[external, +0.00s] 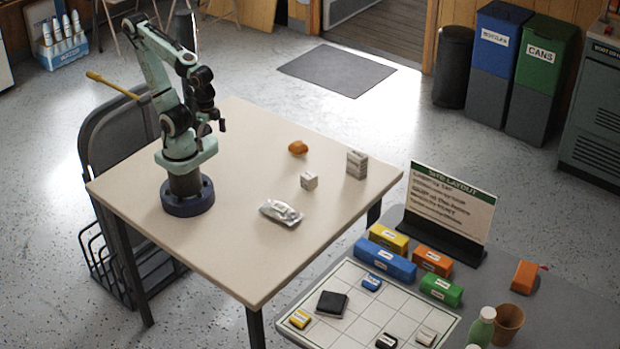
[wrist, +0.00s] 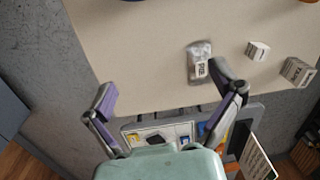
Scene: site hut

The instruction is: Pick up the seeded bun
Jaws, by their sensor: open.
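The seeded bun (external: 298,148) is a small rounded golden-brown thing lying on the beige table (external: 150,200), near its far edge in the external view. Seeds are too small to make out. In the wrist view only a sliver of orange-brown, which looks like the bun (wrist: 307,1), shows at the top right edge. My gripper (external: 218,122) is raised above the table, to the left of the bun and apart from it. In the wrist view my gripper (wrist: 165,85) has its two fingers spread wide with nothing between them.
A silver packet (external: 281,212), a small white box (external: 309,181) and a taller box (external: 356,164) stand or lie near the bun. A grey side table with a gridded board (external: 350,322) and a sign (external: 450,205) adjoins the front right. The table's front left is clear.

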